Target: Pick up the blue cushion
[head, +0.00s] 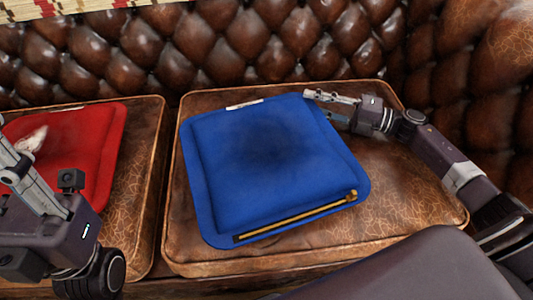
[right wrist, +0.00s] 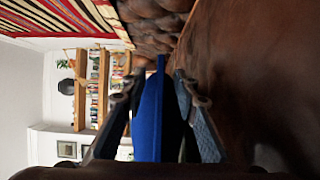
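The blue cushion (head: 265,160) lies flat on the right brown leather seat, with a gold zip along its front edge. My right gripper (head: 312,96) reaches in from the right to the cushion's back right corner. In the right wrist view the cushion (right wrist: 148,122) stands between the two fingers of my right gripper (right wrist: 155,110). The fingers are apart, with a dark gap between the cushion and the right finger. My left gripper (head: 12,165) is at the left edge, over the red cushion and away from the blue one. Its fingertips are partly cut off.
A red cushion (head: 85,150) lies on the left seat (head: 148,165). The tufted leather backrest (head: 240,50) rises behind both seats, and a leather armrest (head: 485,65) stands at the right. Bare leather (head: 410,205) shows right of the blue cushion.

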